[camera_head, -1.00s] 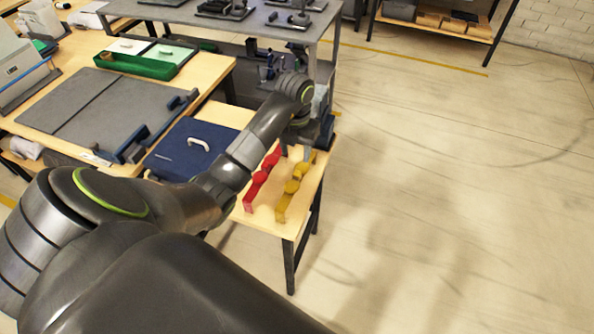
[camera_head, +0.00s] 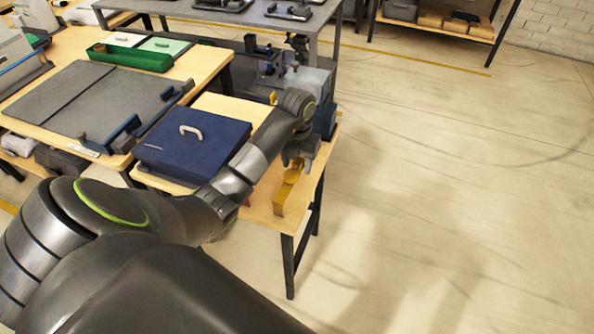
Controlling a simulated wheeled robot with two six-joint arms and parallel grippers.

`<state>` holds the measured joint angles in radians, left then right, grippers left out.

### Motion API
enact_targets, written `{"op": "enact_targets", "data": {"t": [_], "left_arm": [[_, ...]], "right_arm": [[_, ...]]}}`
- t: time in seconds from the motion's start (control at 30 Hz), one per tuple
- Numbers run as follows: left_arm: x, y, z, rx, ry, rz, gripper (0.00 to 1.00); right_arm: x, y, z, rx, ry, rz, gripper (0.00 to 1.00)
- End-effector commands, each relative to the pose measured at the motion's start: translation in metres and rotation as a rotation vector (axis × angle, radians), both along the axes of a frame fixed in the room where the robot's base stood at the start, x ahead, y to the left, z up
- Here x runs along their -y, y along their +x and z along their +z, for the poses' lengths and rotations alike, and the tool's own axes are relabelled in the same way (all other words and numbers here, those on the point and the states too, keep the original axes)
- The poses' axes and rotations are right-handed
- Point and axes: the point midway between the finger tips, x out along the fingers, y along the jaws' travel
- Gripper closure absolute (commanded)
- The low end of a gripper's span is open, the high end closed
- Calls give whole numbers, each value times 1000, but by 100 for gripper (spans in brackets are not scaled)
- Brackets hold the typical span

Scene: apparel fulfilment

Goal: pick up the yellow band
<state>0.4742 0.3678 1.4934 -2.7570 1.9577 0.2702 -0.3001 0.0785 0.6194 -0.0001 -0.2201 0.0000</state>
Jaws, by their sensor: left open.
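The yellow band (camera_head: 285,195) lies on the small wooden table (camera_head: 262,215), near its right edge, running from lower left to upper right. My left gripper (camera_head: 297,163) is open and points down at the band's far end, covering part of it. I cannot tell whether the fingers touch the band. My right gripper is not in view.
A dark blue case (camera_head: 190,150) with a pale handle stands on the same table, left of my arm. A red band is almost wholly hidden behind my forearm. A grey box (camera_head: 308,80) and blue parts stand beyond my wrist. The floor at right is clear.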

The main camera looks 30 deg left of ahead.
Motion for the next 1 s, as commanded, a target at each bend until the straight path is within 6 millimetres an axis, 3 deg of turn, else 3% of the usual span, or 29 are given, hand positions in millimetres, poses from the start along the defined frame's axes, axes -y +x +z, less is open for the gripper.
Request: {"op": "enact_targets", "data": {"t": [0.03, 0.2, 0.47, 0.77, 1.0], "left_arm": [[1, -1, -4, -6, -2, 1, 53], [1, 0, -23, -2, 0, 0, 53], [1, 0, -25, 0, 1, 0, 54], [0, 0, -25, 0, 1, 0, 93], [0, 1, -24, 1, 1, 0, 95]], "right_arm": [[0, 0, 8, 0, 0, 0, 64], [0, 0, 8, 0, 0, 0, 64], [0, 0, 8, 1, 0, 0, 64], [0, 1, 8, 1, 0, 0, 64], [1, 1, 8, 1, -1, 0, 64]]}}
